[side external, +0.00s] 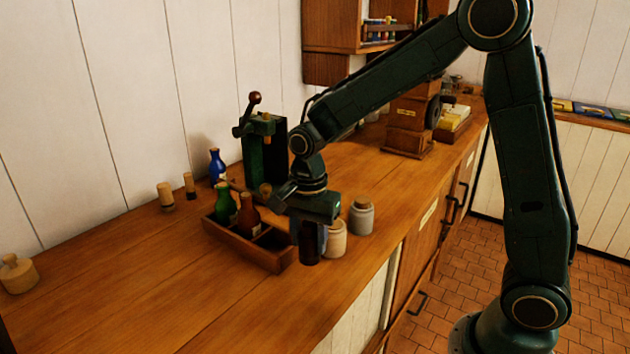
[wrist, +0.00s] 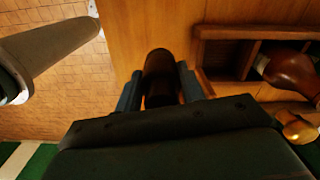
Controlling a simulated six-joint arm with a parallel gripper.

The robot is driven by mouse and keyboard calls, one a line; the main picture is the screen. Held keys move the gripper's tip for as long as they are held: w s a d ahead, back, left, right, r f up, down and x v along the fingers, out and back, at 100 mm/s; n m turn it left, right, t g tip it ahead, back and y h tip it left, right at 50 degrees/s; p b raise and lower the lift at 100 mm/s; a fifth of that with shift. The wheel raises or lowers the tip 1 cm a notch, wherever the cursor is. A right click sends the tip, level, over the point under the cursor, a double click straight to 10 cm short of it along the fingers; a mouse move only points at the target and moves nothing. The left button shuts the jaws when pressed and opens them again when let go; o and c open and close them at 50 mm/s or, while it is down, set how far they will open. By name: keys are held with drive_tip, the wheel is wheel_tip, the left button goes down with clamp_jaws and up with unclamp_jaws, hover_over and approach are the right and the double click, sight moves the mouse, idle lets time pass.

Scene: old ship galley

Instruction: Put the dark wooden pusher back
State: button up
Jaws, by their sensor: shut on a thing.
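My gripper (side external: 312,226) is shut on the dark wooden pusher (side external: 309,247), a dark, round-ended cylinder. In the wrist view the pusher (wrist: 160,72) sits between the two fingers (wrist: 158,88). It hangs roughly upright beside the right end of the wooden tray (side external: 240,246), near the counter's front edge. I cannot tell whether its lower end touches the counter. The tray holds a green bottle (side external: 225,203) and a brown bottle (side external: 248,215); a compartment at its right end looks empty. In the wrist view the tray (wrist: 250,31) and brown bottle (wrist: 290,72) are to the right.
Two pale jars (side external: 361,217) (side external: 335,240) stand close to the right of my gripper. A green press with a lever (side external: 254,150) stands behind the tray. A blue bottle (side external: 216,166) and corked pieces (side external: 165,195) are further left.

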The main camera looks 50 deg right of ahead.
sight(309, 254)
drive_tip(key=shift+f, duration=2.15)
drive_tip(key=shift+f, duration=0.1)
drive_tip(key=o, duration=1.1)
wheel_tip(309, 254, up, 12)
drive_tip(key=shift+r, duration=0.1)
drive_tip(key=shift+r, duration=0.1)
